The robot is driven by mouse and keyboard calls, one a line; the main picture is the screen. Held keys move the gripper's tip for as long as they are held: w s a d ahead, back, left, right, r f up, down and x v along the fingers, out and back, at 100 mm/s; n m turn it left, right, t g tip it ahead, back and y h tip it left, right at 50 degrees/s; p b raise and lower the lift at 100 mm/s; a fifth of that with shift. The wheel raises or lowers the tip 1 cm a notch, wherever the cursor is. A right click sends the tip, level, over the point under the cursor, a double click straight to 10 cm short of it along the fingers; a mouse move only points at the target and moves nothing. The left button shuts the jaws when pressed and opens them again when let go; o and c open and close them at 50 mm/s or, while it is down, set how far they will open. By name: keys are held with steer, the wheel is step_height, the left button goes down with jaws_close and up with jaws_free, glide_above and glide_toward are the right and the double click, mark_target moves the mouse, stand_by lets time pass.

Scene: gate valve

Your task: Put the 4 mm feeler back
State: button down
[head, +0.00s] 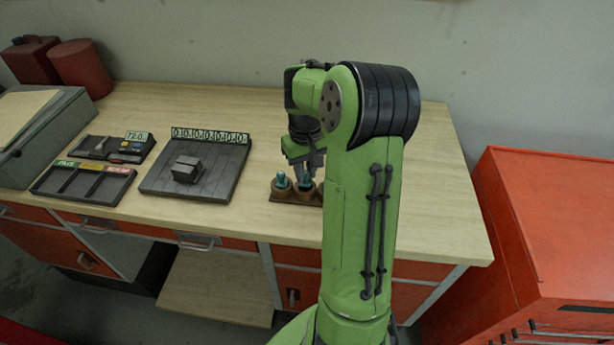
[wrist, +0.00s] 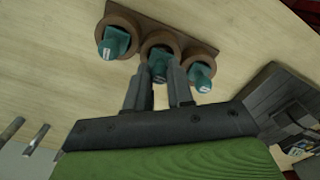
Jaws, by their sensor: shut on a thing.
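A brown holder (head: 283,199) with round sockets stands near the front of the bench; in the wrist view the holder (wrist: 140,12) shows three sockets. Each socket has a teal feeler in or over it: a left one (wrist: 114,42), a middle one (wrist: 158,66) and a right one (wrist: 201,76). Their white labels are too small to read, so I cannot tell which is 4 mm. My gripper (wrist: 159,76) is shut on the middle feeler, pointing down at the holder. Whether this feeler is fully seated is unclear. In the head view my gripper (head: 306,166) is partly hidden by my arm.
Left of the holder lies a dark slotted plate (head: 225,165) with a grey block (head: 187,168) on it. Further left are a three-part tray (head: 83,184) and a display device (head: 130,147). A red cabinet (head: 550,220) stands at right. Bare bench lies around the holder.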

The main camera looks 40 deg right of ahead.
steer(key=shift+f, duration=0.5)
steer(key=shift+f, duration=0.2)
steer(key=c, duration=1)
jaws_free()
